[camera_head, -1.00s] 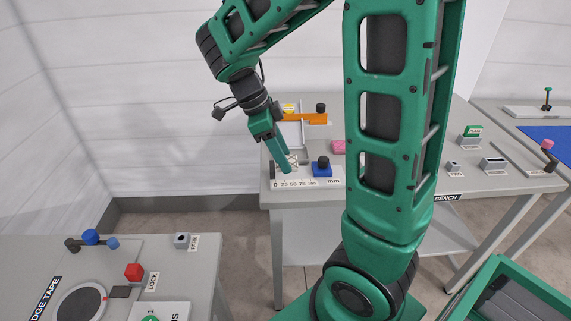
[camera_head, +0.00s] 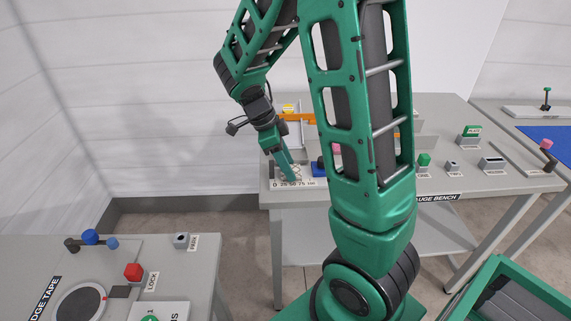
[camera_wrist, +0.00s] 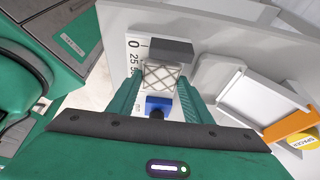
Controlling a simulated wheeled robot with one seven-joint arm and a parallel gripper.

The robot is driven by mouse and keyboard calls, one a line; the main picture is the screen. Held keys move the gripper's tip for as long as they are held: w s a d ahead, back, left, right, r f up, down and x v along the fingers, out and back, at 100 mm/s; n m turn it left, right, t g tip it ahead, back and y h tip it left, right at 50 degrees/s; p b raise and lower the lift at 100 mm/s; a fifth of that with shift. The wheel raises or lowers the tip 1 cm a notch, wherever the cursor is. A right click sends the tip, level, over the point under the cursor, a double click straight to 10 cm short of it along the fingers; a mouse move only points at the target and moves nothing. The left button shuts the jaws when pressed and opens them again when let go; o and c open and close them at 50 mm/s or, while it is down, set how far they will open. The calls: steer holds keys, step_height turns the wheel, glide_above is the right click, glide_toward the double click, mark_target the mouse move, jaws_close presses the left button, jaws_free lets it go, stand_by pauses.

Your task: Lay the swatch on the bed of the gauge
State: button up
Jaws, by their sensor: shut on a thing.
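The swatch (camera_wrist: 162,77) is a small cream square with a grey diamond lattice, seen in the wrist view between the fingers of my gripper (camera_wrist: 161,90). My gripper is shut on it and holds it over the gauge (camera_wrist: 133,62), a pale plate with a millimetre scale. I cannot tell whether the swatch touches the bed. A dark grey block (camera_wrist: 170,49) stands at the zero end, and a blue block (camera_wrist: 158,103) with a dark knob lies on the other side of the swatch. In the head view, my gripper (camera_head: 291,176) is low over the gauge (camera_head: 308,184).
A pale tray-like fixture with an orange bar (camera_wrist: 292,126) and a yellow spacer (camera_wrist: 302,141) lies beside the gauge. The edge tape table (camera_head: 190,270) is at the lower left.

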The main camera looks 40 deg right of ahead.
steer(key=o, duration=1)
steer(key=v, duration=1.1)
steer(key=s+d+r+n+y, duration=0.1)
steer(key=s+d+n, duration=0.1)
steer(key=s+n, duration=0.35)
steer(key=s+d+n+y, duration=0.1)
steer(key=s+d+n, duration=0.25)
steer(key=s, duration=0.35)
steer(key=s+a+f+n+t+y, duration=0.1)
steer(key=s+n, duration=0.3)
steer(key=s, duration=0.1)
steer(key=s+a+f+n+t, duration=0.1)
steer(key=s+n, duration=0.4)
steer(key=shift+s+a+f+y, duration=0.3)
steer(key=shift+f+y, duration=0.1)
